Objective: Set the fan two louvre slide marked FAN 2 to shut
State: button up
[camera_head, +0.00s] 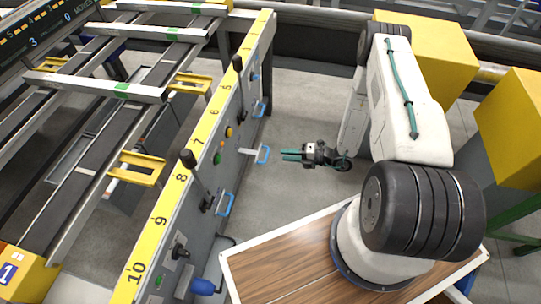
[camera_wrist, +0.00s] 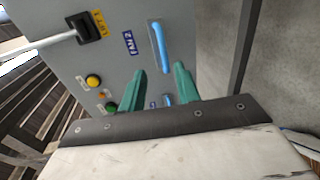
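The FAN 2 slide shows in the wrist view as an upright blue handle (camera_wrist: 158,47) beside a blue label (camera_wrist: 130,42) reading FAN 2. In the head view I take it to be the blue handle (camera_head: 263,153) on a pale plate at the grey panel's lower part. My gripper (camera_head: 286,155) points left at this handle, with a small gap in the head view. Its two green fingers (camera_wrist: 159,71) are apart and nothing is held. The handle shows just beyond the fingertips. How far the slide is along its travel is unclear.
A LIFT 1 lever (camera_wrist: 88,27) and yellow (camera_wrist: 93,80) and green (camera_wrist: 111,106) buttons are left of the handle. Another blue handle (camera_wrist: 167,100) shows lower, between the fingers. In the head view, a black-knobbed lever (camera_head: 190,160) stands nearer. Grey floor (camera_head: 300,100) is open beside the panel.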

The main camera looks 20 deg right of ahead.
jog(key=x, duration=0.7)
jog(key=shift+a+f, duration=0.25)
jog(key=shift+f, duration=0.2)
jog(key=shift+w, duration=0.15)
grip_shut()
